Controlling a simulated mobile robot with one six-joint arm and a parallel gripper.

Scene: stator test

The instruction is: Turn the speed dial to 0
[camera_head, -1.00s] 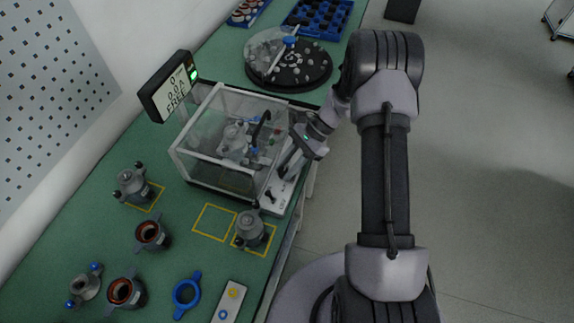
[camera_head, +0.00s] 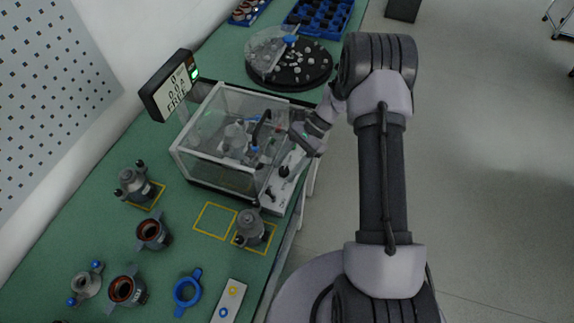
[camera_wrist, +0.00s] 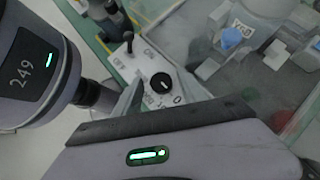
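The speed dial (camera_wrist: 160,83) is a black round knob with a white mark, on a white control panel (camera_wrist: 139,63) with printed labels. A "0" label is beside the dial at its lower right in the wrist view; the mark seems turned toward that side, but it is small. The dial (camera_head: 284,171) also shows in the head view, uncovered.
A black lever switch (camera_wrist: 128,42) with ON and OFF labels stands on the panel. A clear-walled box (camera_head: 220,165) holding a stator fixture is left of the panel. The display (camera_head: 171,86) reads 0, 0.0 A, FREE. A stator part (camera_head: 250,227) stands near the bench edge.

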